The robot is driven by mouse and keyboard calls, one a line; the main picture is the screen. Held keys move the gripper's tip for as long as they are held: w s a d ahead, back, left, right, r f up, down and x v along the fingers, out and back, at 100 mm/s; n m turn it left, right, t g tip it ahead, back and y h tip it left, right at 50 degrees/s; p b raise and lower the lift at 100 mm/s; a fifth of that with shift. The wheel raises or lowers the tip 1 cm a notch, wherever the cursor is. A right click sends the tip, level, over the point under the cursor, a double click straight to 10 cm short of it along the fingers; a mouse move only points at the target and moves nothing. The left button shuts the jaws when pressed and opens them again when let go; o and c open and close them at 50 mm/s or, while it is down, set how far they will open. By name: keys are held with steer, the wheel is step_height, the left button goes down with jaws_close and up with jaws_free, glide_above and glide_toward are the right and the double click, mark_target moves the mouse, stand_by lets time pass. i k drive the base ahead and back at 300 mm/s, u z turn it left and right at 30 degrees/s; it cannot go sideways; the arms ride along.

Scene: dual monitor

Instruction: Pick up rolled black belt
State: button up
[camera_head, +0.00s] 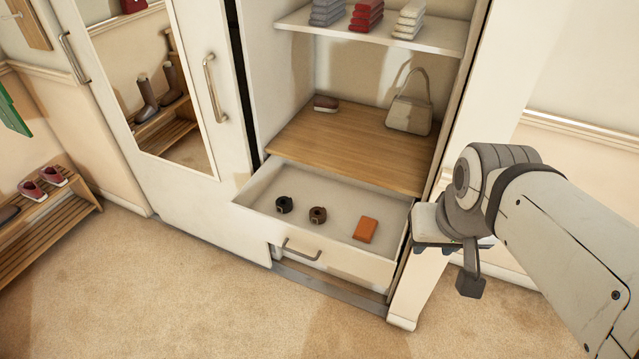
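A rolled black belt (284,204) lies in the open drawer (262,205), toward its left side. A rolled brown belt (318,215) lies to its right in the same drawer, a little apart from it. My gripper (467,272) hangs at the right, outside the drawer and well away from the black belt. One finger shows pointing down; the rest of the gripper is hidden by its own body, so its opening cannot be told. I see nothing held in it.
An orange wallet-like item (365,230) lies in the drawer's right part. A wooden shelf (345,145) above the drawer bears a handbag (409,108) and a small brown item (325,103). The wardrobe's side panel (425,265) stands near my gripper. The carpet in front is clear.

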mark_target(285, 205)
steer(key=u, duration=1.5)
steer(key=i, duration=1.7)
steer(key=z, duration=1.55)
